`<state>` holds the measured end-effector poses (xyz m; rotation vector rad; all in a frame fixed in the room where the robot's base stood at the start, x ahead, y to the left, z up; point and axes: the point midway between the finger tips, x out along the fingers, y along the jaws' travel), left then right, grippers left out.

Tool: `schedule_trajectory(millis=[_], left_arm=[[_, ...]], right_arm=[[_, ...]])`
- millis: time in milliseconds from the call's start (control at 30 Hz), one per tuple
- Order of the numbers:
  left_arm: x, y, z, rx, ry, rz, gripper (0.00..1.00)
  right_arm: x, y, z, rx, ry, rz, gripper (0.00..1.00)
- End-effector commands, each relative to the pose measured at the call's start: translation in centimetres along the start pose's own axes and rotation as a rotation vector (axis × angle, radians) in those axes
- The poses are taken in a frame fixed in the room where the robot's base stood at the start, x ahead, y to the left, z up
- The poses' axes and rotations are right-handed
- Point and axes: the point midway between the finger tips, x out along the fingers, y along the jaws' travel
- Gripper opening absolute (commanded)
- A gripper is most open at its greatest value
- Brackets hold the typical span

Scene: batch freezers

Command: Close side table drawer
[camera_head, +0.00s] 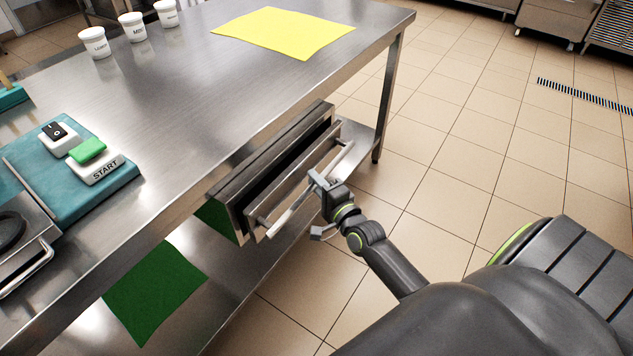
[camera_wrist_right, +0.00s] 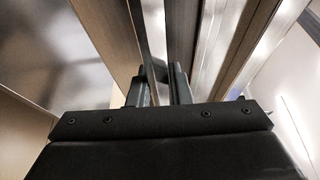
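The side table drawer (camera_head: 291,184) sits under the near side of the steel table (camera_head: 230,110). It stands partly out, with a dark gap behind its front panel. Its bar handle (camera_head: 285,220) runs along the front. My right gripper (camera_head: 318,181) is at the handle's middle, with its fingertips at the bar. In the right wrist view, the two fingers (camera_wrist_right: 160,88) stand apart and point at the long metal edges of the drawer. I cannot tell whether they clamp the bar. My left gripper is not in view.
A yellow sheet (camera_head: 283,31) and several white cups (camera_head: 132,27) are on the table. A teal panel with a START switch (camera_head: 88,152) is at the left. A green sheet (camera_head: 155,290) shows on the lower shelf. The tiled floor to the right is clear.

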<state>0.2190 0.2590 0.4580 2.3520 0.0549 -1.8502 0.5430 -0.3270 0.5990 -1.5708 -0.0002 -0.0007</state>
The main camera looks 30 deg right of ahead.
Motion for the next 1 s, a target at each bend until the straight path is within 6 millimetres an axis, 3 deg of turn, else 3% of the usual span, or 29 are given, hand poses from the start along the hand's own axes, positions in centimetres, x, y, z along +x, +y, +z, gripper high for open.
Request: schedule_trajectory(millis=[267, 600, 933, 967, 1000], left_arm=[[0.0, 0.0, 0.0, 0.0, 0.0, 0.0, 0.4], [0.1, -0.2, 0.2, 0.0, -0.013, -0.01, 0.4], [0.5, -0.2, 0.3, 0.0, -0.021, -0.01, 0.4], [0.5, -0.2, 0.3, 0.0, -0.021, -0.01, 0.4], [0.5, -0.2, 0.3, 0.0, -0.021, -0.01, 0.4]], right_arm=[[0.0, 0.1, 0.0, 0.0, 0.0, 0.001, 0.0], [3.9, 0.0, 1.6, 0.003, 0.0, 0.0, 0.0], [4.2, -0.1, 1.8, 0.001, -0.001, -0.001, 0.0], [4.3, -0.1, 1.8, 0.001, -0.001, -0.001, 0.19], [4.3, -0.1, 1.8, 0.001, -0.001, -0.001, 0.25]])
